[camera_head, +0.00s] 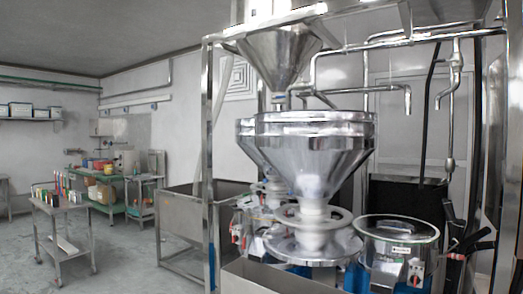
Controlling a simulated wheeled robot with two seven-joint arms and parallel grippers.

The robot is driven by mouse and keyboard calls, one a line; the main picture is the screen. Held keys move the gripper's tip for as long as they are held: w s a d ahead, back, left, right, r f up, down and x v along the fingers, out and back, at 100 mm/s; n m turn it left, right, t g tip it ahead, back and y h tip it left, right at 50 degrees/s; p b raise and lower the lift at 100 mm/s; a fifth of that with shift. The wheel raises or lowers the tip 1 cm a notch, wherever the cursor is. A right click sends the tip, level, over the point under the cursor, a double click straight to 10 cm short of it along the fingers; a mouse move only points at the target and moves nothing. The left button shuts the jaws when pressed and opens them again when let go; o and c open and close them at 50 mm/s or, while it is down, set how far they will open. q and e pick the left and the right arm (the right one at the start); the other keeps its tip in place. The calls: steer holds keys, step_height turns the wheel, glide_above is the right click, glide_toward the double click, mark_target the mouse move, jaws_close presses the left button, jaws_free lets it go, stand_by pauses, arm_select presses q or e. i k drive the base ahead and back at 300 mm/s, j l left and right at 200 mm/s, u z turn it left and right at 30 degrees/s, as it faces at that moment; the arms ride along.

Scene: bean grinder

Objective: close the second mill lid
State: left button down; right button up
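Several bean mills stand in a row in the head view. A large steel funnel (315,160) rises from a round flat steel disc (312,246) over the middle mill. Behind it, another mill (250,222) shows partly, with its funnel mostly hidden. At the right is a round steel mill tub (398,262) with a pale rim (399,227), a label and a red knob. No funnel stands on this tub. I cannot tell which mill is the second, or surely whether its lid is open. Neither of my grippers can be made out.
A steel frame (207,150) with pipes (400,42) and an upper hopper (280,55) surrounds the mills. Dark slanted parts (472,238) sit right of the tub. A steel bin (178,215) stands left. A small cart (62,225) stands on open floor farther left.

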mark_target(314, 152)
steer(key=j+z, duration=0.4)
steer(key=i+j+z, duration=0.2)
steer(key=z, duration=0.15)
steer(key=i+j+z, duration=0.4)
steer(key=z, duration=0.25)
steer(key=j, duration=0.1)
